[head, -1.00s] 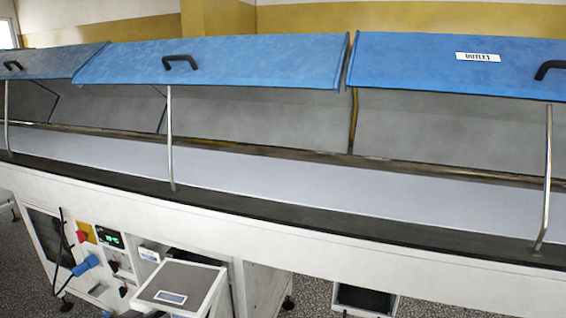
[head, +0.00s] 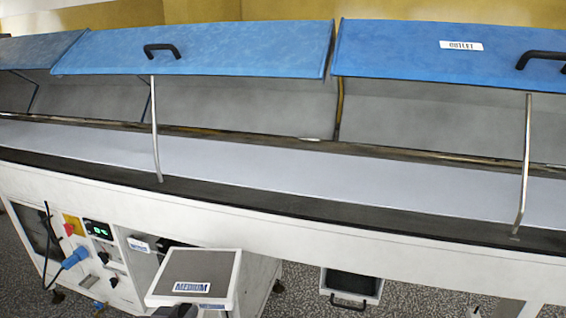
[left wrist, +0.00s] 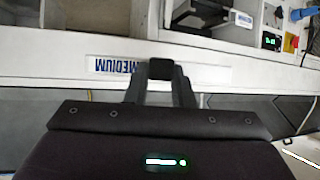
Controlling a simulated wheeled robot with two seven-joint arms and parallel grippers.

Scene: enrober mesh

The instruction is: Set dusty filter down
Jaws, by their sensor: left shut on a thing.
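The filter (head: 207,270) is a flat dark grey panel in a white frame with a "MEDIUM" label. It is at the bottom of the head view, in front of the machine's white front. My left gripper (head: 182,311) is at its near edge, mostly cut off by the picture's bottom. In the left wrist view my left gripper (left wrist: 160,72) is shut on the filter's white labelled edge (left wrist: 205,75). The filter appears held up in the air; what is under it is hidden. My right gripper is not in view.
A long white machine (head: 330,230) with a pale belt (head: 350,172) and raised blue lids (head: 200,52) fills the view. A control panel with a blue plug (head: 75,257) is at the left. A dark drawer (head: 352,285) with a handle is low at right. Speckled floor (head: 430,300) shows there.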

